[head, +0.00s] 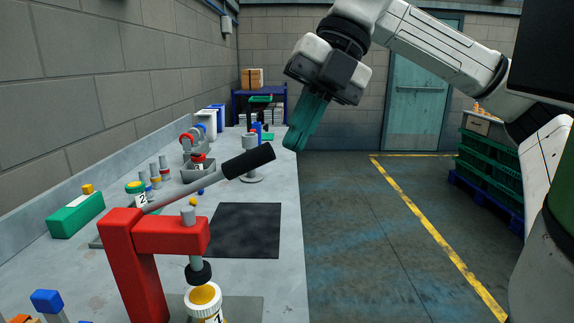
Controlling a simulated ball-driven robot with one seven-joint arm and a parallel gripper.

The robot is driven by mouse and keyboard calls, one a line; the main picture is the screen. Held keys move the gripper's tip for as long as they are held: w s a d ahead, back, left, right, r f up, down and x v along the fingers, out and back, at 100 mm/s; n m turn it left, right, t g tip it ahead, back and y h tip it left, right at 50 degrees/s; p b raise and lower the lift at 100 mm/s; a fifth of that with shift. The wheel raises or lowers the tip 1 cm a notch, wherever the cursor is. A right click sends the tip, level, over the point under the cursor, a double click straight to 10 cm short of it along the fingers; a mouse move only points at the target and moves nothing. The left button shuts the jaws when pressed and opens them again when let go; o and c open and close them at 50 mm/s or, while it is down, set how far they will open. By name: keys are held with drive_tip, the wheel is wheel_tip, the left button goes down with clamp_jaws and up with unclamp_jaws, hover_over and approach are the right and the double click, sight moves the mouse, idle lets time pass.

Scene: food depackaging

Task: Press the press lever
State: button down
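The press lever is a grey rod with a black handle (249,161). It rises from the red press frame (170,240) at the front left of the bench and points up to the right. A white jar labelled 1 (205,301) with yellow on top stands under the press's black ram pad (198,272), which looks slightly above it. My gripper (305,124) has green fingers pointing down, above and to the right of the handle, apart from it in the picture. The fingers overlap from this angle, so I cannot tell whether they are open.
A black mat (242,231) lies on the grey bench behind the press. A green box (76,215), a jar labelled 2 (137,196) and several small pegs stand on the left. A grey stand (250,168) is behind the handle. The floor right of the bench is clear.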

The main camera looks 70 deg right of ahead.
drive_tip(key=v, duration=0.3)
drive_tip(key=shift+w, duration=0.1)
idle(0.6)
